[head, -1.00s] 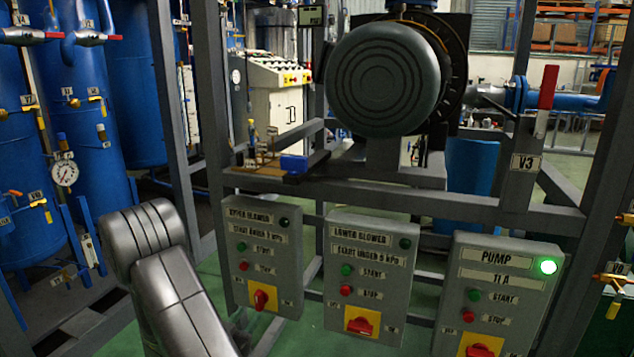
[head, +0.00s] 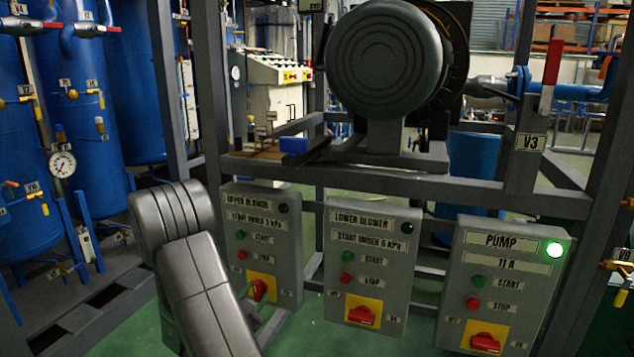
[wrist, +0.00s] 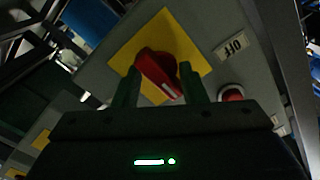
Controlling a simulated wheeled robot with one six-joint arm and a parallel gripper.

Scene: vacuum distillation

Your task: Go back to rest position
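My gripper (wrist: 158,72) shows in the wrist view with two dark green fingers apart. A red rotary knob (wrist: 158,76) on a yellow plate (wrist: 193,52) is just beyond and partly between the fingertips; I cannot tell if they touch it. An OFF label (wrist: 233,46) is beside the plate. In the head view my arm (head: 205,295) reaches down in front of the left control box, the upper blower's (head: 262,215), whose red knob (head: 259,290) is partly in view. The gripper itself is mostly hidden there.
The lower blower box (head: 372,225) and the pump box (head: 510,265), its green lamp (head: 555,249) lit, stand to the right. A grey frame beam (head: 480,193) runs above them, carrying a large motor (head: 385,60). Blue tanks (head: 85,130) stand at left.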

